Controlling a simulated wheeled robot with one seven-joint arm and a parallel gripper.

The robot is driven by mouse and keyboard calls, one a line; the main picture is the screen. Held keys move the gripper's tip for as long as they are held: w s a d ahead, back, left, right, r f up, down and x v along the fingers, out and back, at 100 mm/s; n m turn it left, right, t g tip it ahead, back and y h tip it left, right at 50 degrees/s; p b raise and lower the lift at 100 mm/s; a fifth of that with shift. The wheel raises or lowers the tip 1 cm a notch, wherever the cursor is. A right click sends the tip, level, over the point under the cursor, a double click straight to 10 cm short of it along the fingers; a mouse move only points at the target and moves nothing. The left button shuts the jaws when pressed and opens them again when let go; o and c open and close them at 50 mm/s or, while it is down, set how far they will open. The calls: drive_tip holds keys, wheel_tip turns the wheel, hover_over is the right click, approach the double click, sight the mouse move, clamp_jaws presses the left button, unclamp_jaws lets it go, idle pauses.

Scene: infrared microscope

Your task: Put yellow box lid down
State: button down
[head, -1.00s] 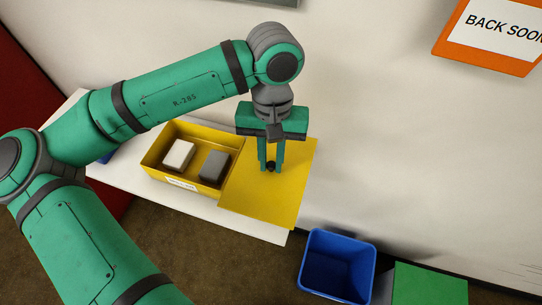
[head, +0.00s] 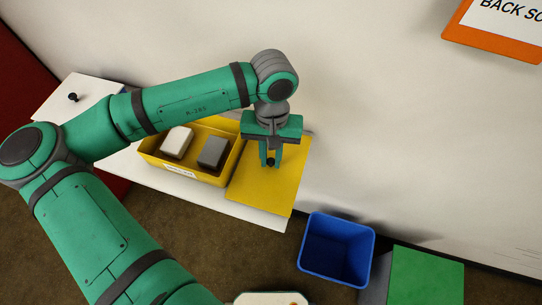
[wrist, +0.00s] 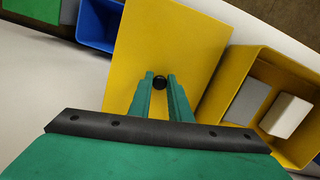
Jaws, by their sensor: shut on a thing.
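The yellow box lid (head: 262,190) is a flat yellow panel with a small black knob (wrist: 160,82). It lies at the right end of the white table, beside the open yellow box (head: 208,177); it also shows in the wrist view (wrist: 165,35). My gripper (head: 270,163) points down over the lid, its fingers on either side of the knob and shut on it. Whether the lid touches the table all along its underside I cannot tell. The yellow box holds a white block (head: 177,142) and a grey block (head: 213,152).
The white table (head: 240,210) has a narrow bare strip in front of the lid. A blue bin (head: 337,250) stands on the floor to the right, beside a green-topped box (head: 427,275). The wall (head: 400,130) rises behind. A black knob (head: 73,97) shows at far left.

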drive_tip(key=shift+f, duration=0.25)
drive_tip(key=c, duration=1.6)
unclamp_jaws()
drive_tip(key=shift+c, duration=0.2)
wheel_tip(320, 180, up, 12)
drive_tip(key=w, duration=0.1)
drive_tip(key=shift+w, duration=0.2)
drive_tip(key=shift+d, duration=0.1)
